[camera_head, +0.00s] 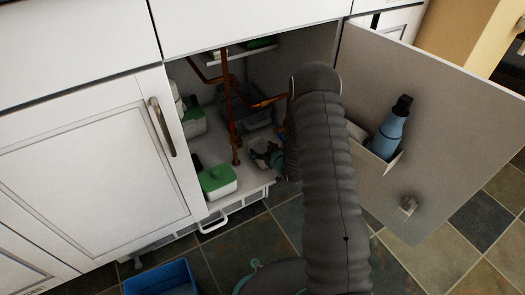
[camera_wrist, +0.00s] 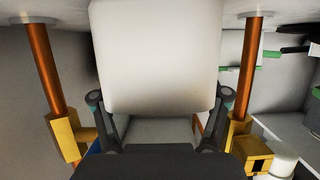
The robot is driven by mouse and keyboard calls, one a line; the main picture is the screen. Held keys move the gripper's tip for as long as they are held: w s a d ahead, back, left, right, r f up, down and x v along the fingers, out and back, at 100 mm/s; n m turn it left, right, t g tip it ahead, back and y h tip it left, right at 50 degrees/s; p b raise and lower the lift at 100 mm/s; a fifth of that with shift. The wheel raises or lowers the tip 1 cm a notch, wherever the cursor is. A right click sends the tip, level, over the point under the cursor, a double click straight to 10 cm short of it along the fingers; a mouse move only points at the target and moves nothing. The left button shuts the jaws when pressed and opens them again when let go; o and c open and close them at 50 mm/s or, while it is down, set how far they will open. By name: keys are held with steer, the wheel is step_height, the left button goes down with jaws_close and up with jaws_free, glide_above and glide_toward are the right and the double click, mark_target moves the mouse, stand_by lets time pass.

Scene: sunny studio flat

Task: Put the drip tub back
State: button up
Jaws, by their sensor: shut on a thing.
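My gripper (camera_head: 268,158) is inside the open sink cabinet, low near its floor and partly hidden by my arm. In the wrist view my gripper (camera_wrist: 160,102) is shut on a pale box-like thing (camera_wrist: 155,55) with rounded corners, which fills the middle. It may be the drip tub, but I cannot tell for sure. Its pale side shows small and partly hidden in the head view. A grey see-through tub (camera_head: 243,108) stands deeper in the cabinet, behind the copper pipe. I cannot tell whether the held thing touches the cabinet floor.
A copper pipe (camera_head: 233,120) stands left of my gripper; two pipes (camera_wrist: 40,65) with yellow fittings flank it in the wrist view. A green-lidded box (camera_head: 217,181) sits at the cabinet's front edge. The open door (camera_head: 420,130) carries a blue bottle (camera_head: 390,130). A blue bin (camera_head: 160,280) is on the floor.

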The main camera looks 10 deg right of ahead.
steer(key=o, duration=1.4)
steer(key=shift+f, duration=0.15)
steer(key=shift+r, duration=0.2)
steer(key=shift+s+d+r, duration=0.15)
steer(key=shift+s, duration=0.15)
steer(key=p+v, duration=0.1)
steer(key=v, duration=1)
steer(key=shift+s, duration=0.15)
